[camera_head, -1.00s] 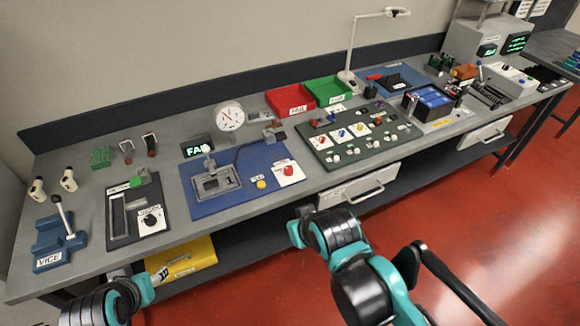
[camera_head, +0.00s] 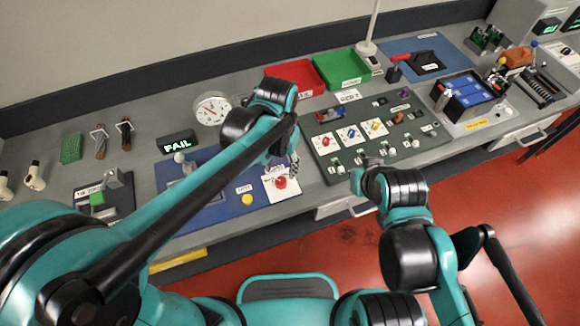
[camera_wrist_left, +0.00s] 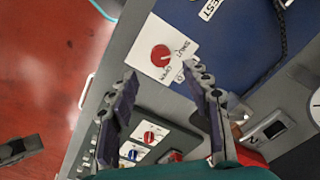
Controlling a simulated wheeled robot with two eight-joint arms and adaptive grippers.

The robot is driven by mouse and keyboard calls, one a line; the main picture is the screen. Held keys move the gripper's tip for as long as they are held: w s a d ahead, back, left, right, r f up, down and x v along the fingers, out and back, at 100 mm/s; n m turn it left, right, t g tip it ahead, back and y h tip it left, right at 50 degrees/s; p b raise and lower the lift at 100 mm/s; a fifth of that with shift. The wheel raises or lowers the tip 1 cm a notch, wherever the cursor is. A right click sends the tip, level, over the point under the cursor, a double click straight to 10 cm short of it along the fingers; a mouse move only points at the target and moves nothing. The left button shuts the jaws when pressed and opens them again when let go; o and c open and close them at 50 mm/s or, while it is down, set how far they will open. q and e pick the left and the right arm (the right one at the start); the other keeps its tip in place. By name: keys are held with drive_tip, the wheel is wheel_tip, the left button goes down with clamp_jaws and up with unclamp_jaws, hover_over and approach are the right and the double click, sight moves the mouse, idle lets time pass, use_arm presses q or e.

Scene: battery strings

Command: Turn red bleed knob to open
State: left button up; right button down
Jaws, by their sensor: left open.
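The red bleed knob (camera_head: 281,183) sits on a white plate at the front right corner of the blue board (camera_head: 222,208). In the left wrist view, the red knob (camera_wrist_left: 160,55) shows on its white plate, with "SHUT" and "OPEN" printed beside it. My left gripper (camera_wrist_left: 160,72) is open and empty, its two fingers either side of the knob in that view; contact is not visible. In the head view, my left gripper (camera_head: 292,158) hangs just above and behind the knob, partly hidden by its wrist. My right gripper (camera_head: 362,172) is over the bench's front edge; its jaws are unclear.
A yellow button (camera_head: 247,200) is left of the knob. A dark panel (camera_head: 400,152) with several coloured knobs stands to the right. A gauge (camera_head: 211,108) and a lit FAIL display (camera_head: 178,143) are behind. Red (camera_head: 297,72) and green (camera_head: 341,66) trays stand at the back.

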sight(281, 181)
use_arm(q)
wheel_tip(281, 181, down, 7)
drive_tip(key=shift+a+r+b, duration=0.1)
drive_tip(key=shift+r+b, duration=0.05)
drive_tip(key=shift+b, duration=1.05)
clamp_jaws()
